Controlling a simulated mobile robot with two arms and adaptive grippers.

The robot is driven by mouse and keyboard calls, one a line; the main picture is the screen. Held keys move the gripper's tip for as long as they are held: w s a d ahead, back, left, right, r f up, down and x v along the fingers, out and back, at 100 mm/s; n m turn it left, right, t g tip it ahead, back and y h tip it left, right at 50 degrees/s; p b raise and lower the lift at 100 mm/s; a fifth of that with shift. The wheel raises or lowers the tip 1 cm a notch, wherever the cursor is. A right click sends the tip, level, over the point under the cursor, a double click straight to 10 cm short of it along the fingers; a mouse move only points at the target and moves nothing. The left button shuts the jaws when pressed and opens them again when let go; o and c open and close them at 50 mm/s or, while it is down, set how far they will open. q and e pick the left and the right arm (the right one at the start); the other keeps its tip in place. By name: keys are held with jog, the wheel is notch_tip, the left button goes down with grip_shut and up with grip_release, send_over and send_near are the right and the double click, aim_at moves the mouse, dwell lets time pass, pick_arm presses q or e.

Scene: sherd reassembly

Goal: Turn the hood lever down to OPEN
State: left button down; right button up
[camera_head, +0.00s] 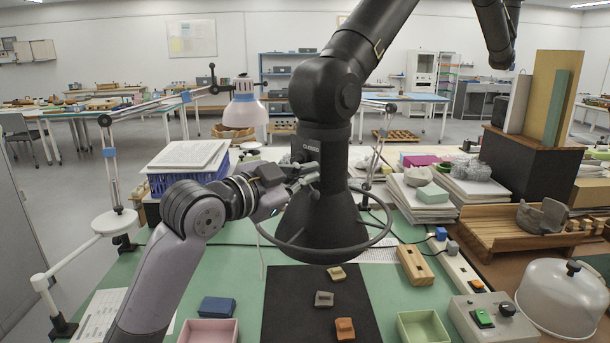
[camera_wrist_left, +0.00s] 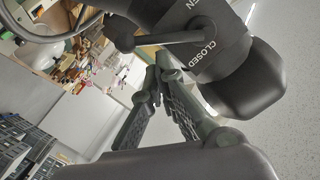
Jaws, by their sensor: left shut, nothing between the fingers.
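The black fume hood (camera_head: 318,215) hangs over the bench, with a ring around its lower rim. Its collar carries the word CLOSED, also readable in the left wrist view on the hood's collar (camera_wrist_left: 222,62); part of OPEN shows there too. The lever (camera_wrist_left: 178,38) is a grey rod sticking out from the collar, lying between the two words. My left gripper (camera_head: 312,172) is at the collar, in front of the hood. In the left wrist view its fingers (camera_wrist_left: 165,68) are together and empty, close to the lever; I cannot tell whether they touch it.
Three small sherds, one being the grey sherd (camera_head: 324,299), lie on a black mat (camera_head: 285,325). A pink tray (camera_head: 208,331), a green tray (camera_head: 423,327) and a blue block (camera_head: 217,307) are nearby. A glass dome (camera_head: 560,295) and control box (camera_head: 490,322) stand right.

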pick_arm(q)
jog(key=shift+f+m, duration=0.5)
jog(key=shift+m, duration=0.4)
jog(key=shift+w+a+f+m+t+p, duration=0.25)
jog(key=shift+f+m, duration=0.25)
jog(key=shift+m, duration=0.55)
jog(key=shift+w+a+f+m+t+p, duration=0.25)
jog(key=shift+f+m, duration=0.3)
jog(key=shift+m, duration=0.45)
jog(key=shift+w+a+f+m+t+p, duration=0.25)
jog(key=shift+f+m, duration=0.25)
jog(key=shift+m, duration=0.55)
jog(key=shift+w+a+f+m, duration=0.1)
jog(key=shift+w+f+m, duration=0.1)
jog(key=shift+m, duration=0.4)
jog(key=shift+s, duration=0.1)
